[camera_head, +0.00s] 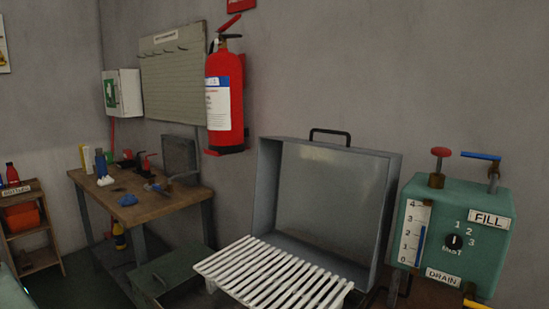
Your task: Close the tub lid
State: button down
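The tub lid (330,190) is a grey metal, shallow box-shaped cover with a black handle (330,134) on its top edge. It stands raised, close to upright, behind a white slatted rack (270,273). The rack lies in front of the lid's lower edge and covers most of what is below, so the tub itself is largely hidden. My gripper is not in view.
A green control box (455,235) with FILL and DRAIN labels, a dial and red and blue valve handles stands close right of the lid. A red fire extinguisher (225,100) hangs behind left. A wooden workbench (140,198) with tools stands at left.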

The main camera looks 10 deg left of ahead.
aim_at(365, 277)
jog(key=i+j+z, duration=0.3)
jog(key=j, duration=0.85)
jog(key=i+j+z, duration=0.15)
jog(key=j+z, duration=0.15)
jog(key=j, duration=0.9)
jog(key=j+z, duration=0.3)
jog(key=j, duration=0.9)
jog(key=i+l, duration=0.25)
jog(key=i+z, duration=0.05)
